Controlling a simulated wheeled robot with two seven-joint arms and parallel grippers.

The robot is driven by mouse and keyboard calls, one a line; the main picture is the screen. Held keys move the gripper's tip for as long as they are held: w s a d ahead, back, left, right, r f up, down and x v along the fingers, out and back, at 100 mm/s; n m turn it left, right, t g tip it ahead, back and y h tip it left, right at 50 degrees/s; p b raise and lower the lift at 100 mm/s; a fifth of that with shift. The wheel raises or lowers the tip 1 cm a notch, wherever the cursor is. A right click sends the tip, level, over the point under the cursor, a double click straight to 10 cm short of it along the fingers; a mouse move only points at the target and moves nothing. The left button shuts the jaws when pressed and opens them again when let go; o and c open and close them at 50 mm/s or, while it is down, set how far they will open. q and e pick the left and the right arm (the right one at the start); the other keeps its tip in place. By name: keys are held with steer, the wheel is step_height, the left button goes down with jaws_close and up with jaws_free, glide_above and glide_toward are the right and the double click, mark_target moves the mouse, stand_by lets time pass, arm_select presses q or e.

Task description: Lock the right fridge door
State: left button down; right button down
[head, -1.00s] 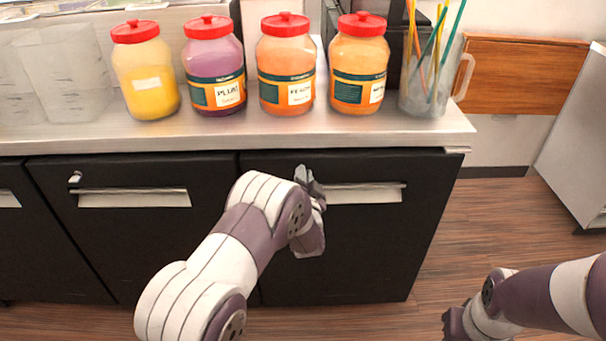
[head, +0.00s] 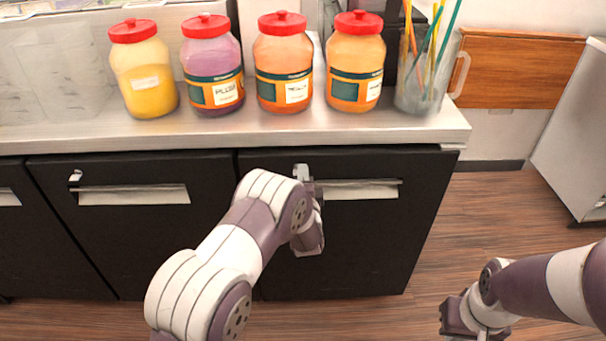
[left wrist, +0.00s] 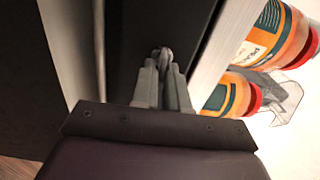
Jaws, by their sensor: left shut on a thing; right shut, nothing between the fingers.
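The right fridge door (head: 360,240) is a black panel below the counter, closed, with a horizontal metal handle (head: 362,190). Its small metal lock key (left wrist: 163,57) shows in the left wrist view between my left gripper's fingertips. My left gripper (head: 302,172) is at the upper left corner of this door and is shut on the key; its fingers also show in the left wrist view (left wrist: 163,75). In the head view the gripper and wrist mostly hide the key. My right gripper (head: 447,320) is shut and empty, low over the floor at the right.
The left fridge door (head: 130,235) is closed, with its own small lock key (head: 75,177) at upper left. The counter edge (head: 180,140) juts out just above the doors. Jars (head: 285,70) and a straw pitcher (head: 420,85) stand on it.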

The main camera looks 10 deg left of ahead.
arm_select(q)
steer(key=shift+f+m, duration=0.1)
steer(key=shift+m, duration=0.3)
steer(key=c, duration=1.3)
jaws_free()
steer(key=v, duration=1.2)
steer(key=shift+s+d+p, duration=0.1)
steer(key=shift+s+p, duration=0.2)
steer(key=shift+s, duration=0.05)
